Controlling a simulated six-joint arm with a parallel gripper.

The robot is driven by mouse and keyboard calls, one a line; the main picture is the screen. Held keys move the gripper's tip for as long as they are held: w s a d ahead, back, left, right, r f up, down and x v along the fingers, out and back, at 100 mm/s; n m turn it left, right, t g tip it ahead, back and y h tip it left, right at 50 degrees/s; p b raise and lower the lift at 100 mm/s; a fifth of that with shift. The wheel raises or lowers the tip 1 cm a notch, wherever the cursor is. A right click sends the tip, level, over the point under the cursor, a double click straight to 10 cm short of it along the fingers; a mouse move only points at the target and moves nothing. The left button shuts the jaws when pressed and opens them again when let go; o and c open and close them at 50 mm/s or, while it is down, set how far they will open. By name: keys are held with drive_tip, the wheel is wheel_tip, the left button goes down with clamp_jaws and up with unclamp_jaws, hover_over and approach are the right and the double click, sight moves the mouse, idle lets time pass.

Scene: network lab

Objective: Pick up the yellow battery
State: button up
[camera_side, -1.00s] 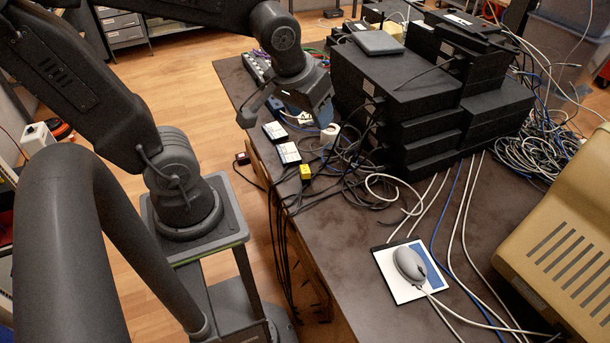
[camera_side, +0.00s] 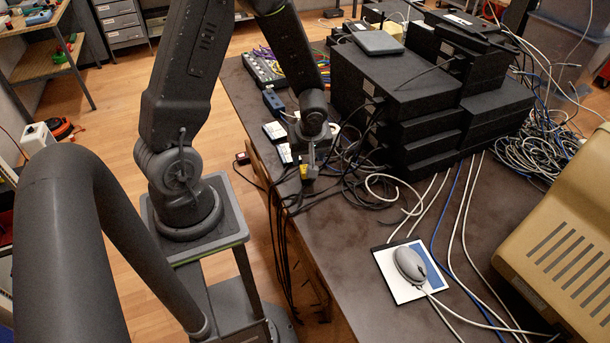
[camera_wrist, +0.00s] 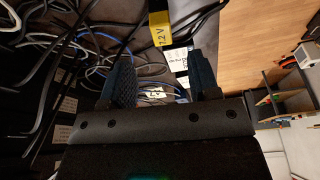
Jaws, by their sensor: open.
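The yellow battery (camera_side: 304,172) lies near the left edge of the dark table in the side view, partly covered by my gripper (camera_side: 311,166). In the wrist view, the battery (camera_wrist: 160,31) shows a yellow face marked "7.2 V" and a dark part beside it. My gripper (camera_wrist: 161,62) is open there, with a dark finger on each side. No contact is visible.
Black and grey cables (camera_side: 352,180) crowd the battery's right side. White-labelled blocks (camera_side: 274,131) lie behind it near the edge. A stack of black boxes (camera_side: 420,110) stands to the right.

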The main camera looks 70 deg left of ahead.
sight(305, 169)
drive_tip(key=shift+d+x, duration=0.2)
drive_tip(key=shift+x, duration=4.35)
drive_tip(key=shift+s+f, duration=0.1)
drive_tip(key=shift+s, duration=0.05)
drive_tip(key=shift+c, duration=0.4)
clamp_jaws()
